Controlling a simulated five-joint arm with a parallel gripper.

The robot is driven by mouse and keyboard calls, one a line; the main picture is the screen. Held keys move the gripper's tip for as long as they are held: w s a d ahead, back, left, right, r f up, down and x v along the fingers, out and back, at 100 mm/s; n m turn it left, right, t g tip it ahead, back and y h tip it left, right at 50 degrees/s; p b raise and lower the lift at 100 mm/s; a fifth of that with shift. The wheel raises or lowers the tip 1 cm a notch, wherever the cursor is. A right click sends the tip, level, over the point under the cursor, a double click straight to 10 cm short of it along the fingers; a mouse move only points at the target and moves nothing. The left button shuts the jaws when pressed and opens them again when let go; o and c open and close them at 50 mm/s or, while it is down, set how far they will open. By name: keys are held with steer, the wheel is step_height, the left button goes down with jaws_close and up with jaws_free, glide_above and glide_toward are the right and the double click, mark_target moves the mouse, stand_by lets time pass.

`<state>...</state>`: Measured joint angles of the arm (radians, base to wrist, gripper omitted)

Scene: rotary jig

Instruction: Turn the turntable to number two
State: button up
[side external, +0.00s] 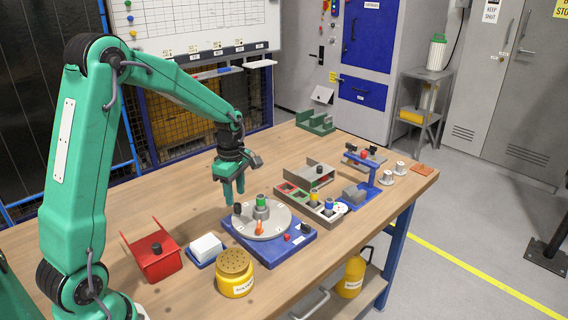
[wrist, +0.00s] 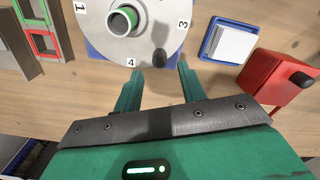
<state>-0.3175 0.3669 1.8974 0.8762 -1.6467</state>
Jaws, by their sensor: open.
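The turntable (side external: 280,222) is a grey disc on a blue base (side external: 268,252), with a grey hub and green ring (side external: 261,202) at its centre. In the wrist view the disc (wrist: 95,42) shows the numbers 1, 4 and 3; 4 is nearest my gripper, and I see no 2. A dark upright knob (wrist: 160,58) stands near the rim between 4 and 3; it also shows in the side view (side external: 237,208). An orange pointer (side external: 259,229) is at the front of the disc. My gripper (wrist: 158,70) is open and empty, its fingertips at either side of the knob's near side.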

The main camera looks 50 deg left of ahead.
steer(key=shift+r, duration=1.3)
steer(key=shift+s+d+r+m, duration=0.15)
steer(key=shift+d+r+m, duration=0.1)
steer(key=shift+r+m, duration=0.1)
steer(key=s+d+r+m+t, duration=0.2)
steer(key=s+d+r+m, duration=0.3)
steer(key=s+m, duration=0.4)
steer(key=s+d+r+m+t, duration=0.3)
steer(key=s+d+r+m, duration=0.3)
steer(key=m, duration=0.7)
steer(key=shift+s+d+r+t, duration=0.3)
steer(key=shift+s+d, duration=0.65)
steer(key=shift+s, duration=0.6)
